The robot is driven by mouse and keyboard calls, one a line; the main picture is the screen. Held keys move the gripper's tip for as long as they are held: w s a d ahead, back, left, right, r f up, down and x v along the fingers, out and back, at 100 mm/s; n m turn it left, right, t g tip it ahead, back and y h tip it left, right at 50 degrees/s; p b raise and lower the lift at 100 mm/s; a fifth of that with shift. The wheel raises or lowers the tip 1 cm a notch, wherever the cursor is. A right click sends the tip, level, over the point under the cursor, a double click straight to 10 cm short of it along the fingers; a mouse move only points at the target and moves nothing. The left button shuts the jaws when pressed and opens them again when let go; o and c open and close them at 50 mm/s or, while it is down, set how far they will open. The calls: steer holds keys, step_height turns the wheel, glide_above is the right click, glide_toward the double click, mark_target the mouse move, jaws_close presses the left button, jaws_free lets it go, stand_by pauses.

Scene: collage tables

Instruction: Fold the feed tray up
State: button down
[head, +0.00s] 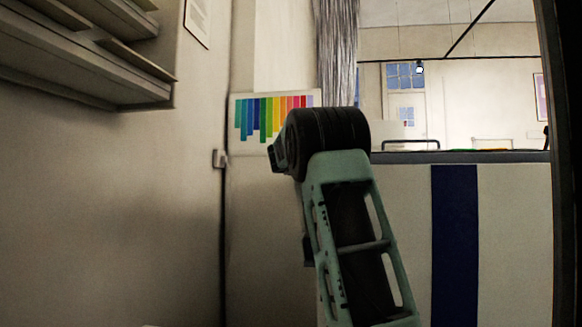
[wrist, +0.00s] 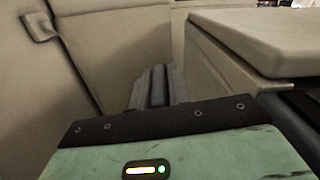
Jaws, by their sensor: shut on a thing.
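In the wrist view, my gripper (wrist: 157,78) shows as grey fingers beyond its dark band and green body. The fingers are close together and point away, down beside a beige machine (wrist: 262,38). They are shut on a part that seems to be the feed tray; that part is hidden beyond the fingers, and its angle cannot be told. The machine has a thick, flat, rounded top and a dark gap beneath it at right. In the head view my arm hides the gripper, and neither the machine nor the tray can be made out.
A beige wall with a small latch-like fitting (wrist: 38,27) stands close at left in the wrist view. In the head view, shelves (head: 75,60) hang at upper left, a colour chart (head: 262,118) is behind my arm, and a pale partition with a blue stripe (head: 455,240) stands at right.

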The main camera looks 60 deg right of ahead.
steer(key=shift+f, duration=0.2)
steer(key=c, duration=1.4)
jaws_free()
steer(key=shift+r, duration=0.1)
steer(key=shift+o, duration=0.2)
steer(key=p+v, duration=0.1)
steer(key=v, duration=1.6)
steer(key=shift+a+p, duration=0.2)
steer(key=shift+p, duration=0.1)
steer(key=shift+c, duration=0.4)
